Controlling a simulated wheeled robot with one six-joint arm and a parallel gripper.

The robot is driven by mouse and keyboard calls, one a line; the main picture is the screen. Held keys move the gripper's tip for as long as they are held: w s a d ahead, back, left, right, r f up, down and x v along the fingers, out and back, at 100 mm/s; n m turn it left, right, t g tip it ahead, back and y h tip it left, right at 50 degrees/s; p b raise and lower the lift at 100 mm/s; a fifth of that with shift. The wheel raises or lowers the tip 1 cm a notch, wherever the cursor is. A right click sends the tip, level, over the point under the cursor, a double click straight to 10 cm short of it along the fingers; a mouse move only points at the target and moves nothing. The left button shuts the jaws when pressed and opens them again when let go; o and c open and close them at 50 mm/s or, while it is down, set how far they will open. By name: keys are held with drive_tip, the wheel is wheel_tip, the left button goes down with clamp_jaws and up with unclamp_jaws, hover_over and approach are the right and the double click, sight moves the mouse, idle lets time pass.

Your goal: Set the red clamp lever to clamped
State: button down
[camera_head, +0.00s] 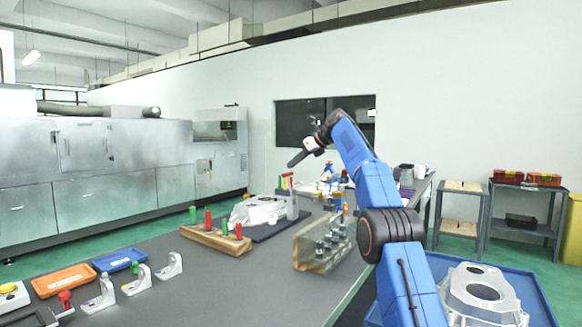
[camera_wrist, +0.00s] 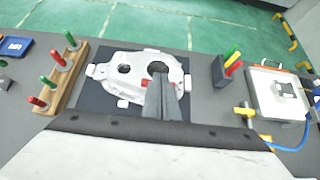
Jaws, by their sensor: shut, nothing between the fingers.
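A pale casting (camera_head: 259,207) lies on a dark fixture plate (camera_head: 295,228) on the bench; the casting also shows in the wrist view (camera_wrist: 117,72). In the wrist view a small red part (camera_wrist: 147,79), probably the clamp lever, shows at the casting beside my fingertips, partly hidden by them. Its setting cannot be told. In the head view a red bar (camera_head: 288,174) tops a pale post at the fixture's right end. My gripper (camera_head: 292,163) is shut and empty, raised above the fixture; in the wrist view its dark fingers (camera_wrist: 163,82) overlap the casting.
A wooden rack (camera_head: 215,240) with red and green handled tools stands left of the fixture. Orange (camera_head: 64,280) and blue (camera_head: 118,260) trays lie at left. The front bench is largely clear.

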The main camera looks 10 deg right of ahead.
drive_tip(key=v, duration=1.5)
drive_tip(key=shift+s, duration=0.15)
drive_tip(key=s+a+f+n+h, duration=0.1)
drive_tip(key=s+a+f+n, duration=0.2)
drive_tip(key=s, duration=0.7)
drive_tip(key=s+a+f+n+g+h, duration=0.1)
drive_tip(key=s+f+n+h, duration=0.15)
drive_tip(key=s+n, duration=0.45)
drive_tip(key=s+a+f+n+h, duration=0.1)
drive_tip(key=s+f+n, duration=0.2)
drive_tip(key=s, duration=0.9)
drive_tip(key=s+d+f+n+g+h, duration=0.1)
drive_tip(key=s+f+n+h, duration=0.2)
drive_tip(key=s+f+n, duration=1.1)
drive_tip(key=s+f, duration=2.1)
drive_tip(key=s, duration=0.1)
drive_tip(key=shift+d+g, duration=0.3)
drive_tip(key=shift+d, duration=0.05)
drive_tip(key=shift+f, duration=0.15)
